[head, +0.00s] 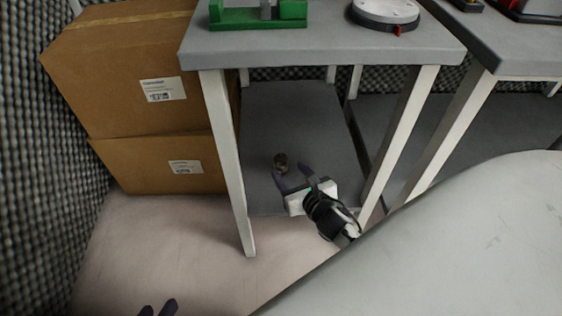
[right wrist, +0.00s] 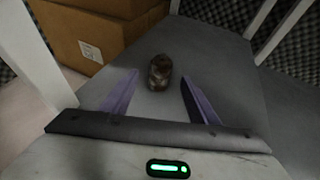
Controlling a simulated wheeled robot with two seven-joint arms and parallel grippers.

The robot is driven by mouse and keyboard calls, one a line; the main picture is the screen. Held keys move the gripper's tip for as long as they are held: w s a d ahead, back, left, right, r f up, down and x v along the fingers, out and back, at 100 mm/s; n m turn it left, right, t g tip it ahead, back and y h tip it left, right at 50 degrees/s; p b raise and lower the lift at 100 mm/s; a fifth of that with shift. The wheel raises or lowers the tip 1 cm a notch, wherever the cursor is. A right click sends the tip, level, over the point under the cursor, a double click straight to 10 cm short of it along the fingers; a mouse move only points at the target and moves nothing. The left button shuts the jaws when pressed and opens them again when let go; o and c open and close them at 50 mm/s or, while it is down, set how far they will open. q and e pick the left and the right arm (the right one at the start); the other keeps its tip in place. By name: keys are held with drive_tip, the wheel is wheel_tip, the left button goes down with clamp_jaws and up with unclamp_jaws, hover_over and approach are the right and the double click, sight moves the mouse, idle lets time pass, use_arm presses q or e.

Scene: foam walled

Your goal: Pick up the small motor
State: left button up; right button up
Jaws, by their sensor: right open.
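The small motor (head: 281,162) is a small dark brown, rounded piece on the grey lower shelf (head: 290,110) under the table. In the right wrist view the motor (right wrist: 160,72) stands just beyond the fingertips, roughly between their lines. My right gripper (head: 291,172) is open and empty, reaching in over the shelf's front part; its two purple fingers show in the right wrist view (right wrist: 158,78). My left gripper (head: 158,308) shows only as dark fingertips at the bottom edge of the head view, apart from each other, over the floor.
White table legs (head: 228,160) stand at the left and right of the shelf opening. The grey tabletop (head: 330,48) is above, with a green fixture (head: 258,14) and a round disc (head: 385,12). Stacked cardboard boxes (head: 120,80) stand at the left. The shelf around the motor is clear.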

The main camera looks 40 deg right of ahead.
sight(284, 165)
drive_tip(key=b+x, duration=0.3)
drive_tip(key=x, duration=0.4)
drive_tip(key=shift+d+f+b, duration=0.1)
drive_tip(key=shift+f+b, duration=0.05)
drive_tip(key=shift+b, duration=0.2)
drive_tip(key=shift+w+d, duration=0.1)
drive_tip(key=shift+w, duration=0.2)
use_arm(q)
drive_tip(key=r, duration=0.1)
drive_tip(key=d+r+t+h, duration=0.1)
drive_tip(key=d+r, duration=0.1)
drive_tip(key=shift+w+r+h, duration=0.15)
drive_tip(key=shift+w+h, duration=0.1)
drive_tip(key=shift+h, duration=0.15)
use_arm(e)
drive_tip(key=shift+c, duration=0.5)
drive_tip(key=c, duration=1.3)
